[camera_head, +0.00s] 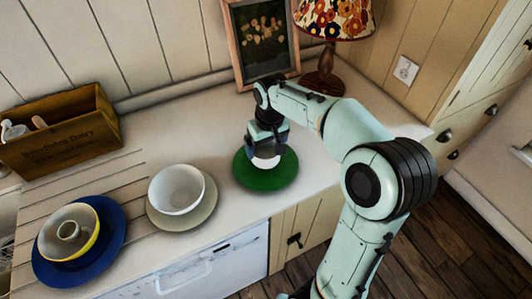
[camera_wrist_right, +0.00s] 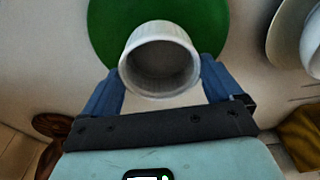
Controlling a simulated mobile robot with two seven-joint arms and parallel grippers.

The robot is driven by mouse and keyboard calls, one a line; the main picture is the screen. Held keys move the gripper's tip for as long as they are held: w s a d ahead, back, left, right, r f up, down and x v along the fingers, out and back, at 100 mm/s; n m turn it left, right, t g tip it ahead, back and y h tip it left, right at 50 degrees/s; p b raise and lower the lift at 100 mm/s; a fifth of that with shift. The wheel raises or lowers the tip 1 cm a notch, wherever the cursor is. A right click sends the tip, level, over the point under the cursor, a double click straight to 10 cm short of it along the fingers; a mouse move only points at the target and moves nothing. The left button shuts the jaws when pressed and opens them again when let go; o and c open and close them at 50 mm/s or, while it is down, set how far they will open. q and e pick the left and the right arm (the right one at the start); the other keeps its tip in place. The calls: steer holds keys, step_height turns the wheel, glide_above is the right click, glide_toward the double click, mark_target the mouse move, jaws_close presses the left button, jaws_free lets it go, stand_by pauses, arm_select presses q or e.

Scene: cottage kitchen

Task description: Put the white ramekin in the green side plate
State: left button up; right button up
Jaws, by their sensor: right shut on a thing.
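The white ramekin (camera_head: 265,162) is at my right gripper (camera_head: 266,148), over the green side plate (camera_head: 280,180) on the counter. In the right wrist view the ramekin (camera_wrist_right: 160,58) sits between the two blue fingers of my right gripper (camera_wrist_right: 160,85), which is shut on it. The green plate (camera_wrist_right: 112,25) lies beyond and under it. I cannot tell whether the ramekin touches the plate. My gripper hides most of the ramekin in the head view. My left gripper is not in view.
A white bowl (camera_head: 177,187) on a beige plate (camera_head: 196,220) stands left of the green plate. A blue plate (camera_head: 112,243) with a yellow-rimmed bowl (camera_head: 88,248) is farther left. A wooden crate (camera_head: 60,140), a picture frame (camera_head: 232,45) and a lamp (camera_head: 326,75) stand behind.

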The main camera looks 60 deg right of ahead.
mark_target(265, 156)
step_height(265, 156, down, 3)
steer(key=shift+f, duration=0.2)
steer(key=shift+f+b, duration=0.35)
steer(key=shift+b, duration=0.1)
steer(key=o, duration=0.8)
steer(key=shift+r, duration=0.25)
steer(key=r, duration=0.4)
steer(key=s+r+p, duration=0.1)
steer(key=r, duration=0.3)
steer(key=a+r+p, duration=0.1)
steer(key=r, duration=0.3)
steer(key=shift+s+r, duration=0.1)
steer(key=shift+s, duration=0.2)
